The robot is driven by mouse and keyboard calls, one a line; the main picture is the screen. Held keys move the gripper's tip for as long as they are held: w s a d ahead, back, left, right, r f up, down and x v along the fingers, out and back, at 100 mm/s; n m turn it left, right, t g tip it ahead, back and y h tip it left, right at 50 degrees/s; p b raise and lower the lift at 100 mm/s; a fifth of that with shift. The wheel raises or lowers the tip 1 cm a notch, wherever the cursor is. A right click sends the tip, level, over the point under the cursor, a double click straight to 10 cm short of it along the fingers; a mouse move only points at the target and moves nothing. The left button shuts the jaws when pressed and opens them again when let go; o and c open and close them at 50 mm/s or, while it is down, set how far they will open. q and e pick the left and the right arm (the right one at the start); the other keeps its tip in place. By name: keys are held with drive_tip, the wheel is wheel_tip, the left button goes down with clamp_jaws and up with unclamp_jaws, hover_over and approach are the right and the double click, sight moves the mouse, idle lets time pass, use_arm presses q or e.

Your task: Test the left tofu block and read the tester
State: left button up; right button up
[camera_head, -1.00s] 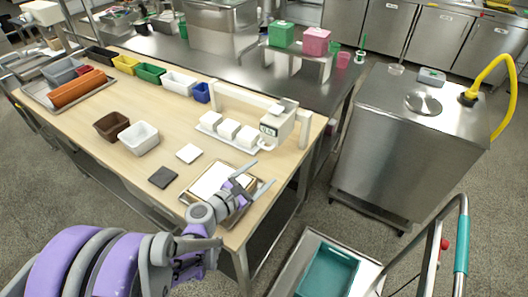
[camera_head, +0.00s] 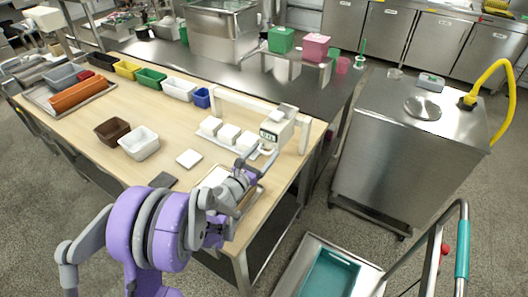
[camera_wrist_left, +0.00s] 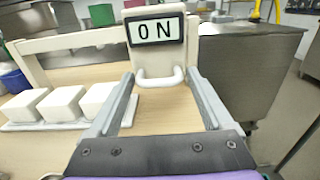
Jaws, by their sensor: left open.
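Three white tofu blocks stand in a row on a pale board (camera_wrist_left: 48,126); the left tofu block (camera_head: 210,126) also shows in the left wrist view (camera_wrist_left: 22,106). The beige tester (camera_head: 285,116) hangs on a frame at the row's right end. Its display (camera_wrist_left: 155,30) reads "0 N" in the left wrist view, and a white loop handle (camera_wrist_left: 160,78) sits below it. My left gripper (camera_head: 254,160) is open, with its fingers reaching toward the handle from either side; contact cannot be told. The tester's probe is not clearly visible. My right gripper is not in view.
The beige frame (camera_head: 248,100) spans behind the blocks. A white square (camera_head: 189,158), a brown bin (camera_head: 112,130) and a white bin (camera_head: 139,142) lie to the left on the wooden table (camera_head: 85,140). A steel cabinet (camera_head: 395,150) stands to the right across a floor gap.

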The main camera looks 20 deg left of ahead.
use_arm(q)
drive_tip(key=shift+w, duration=0.3)
clamp_jaws()
idle(0.3)
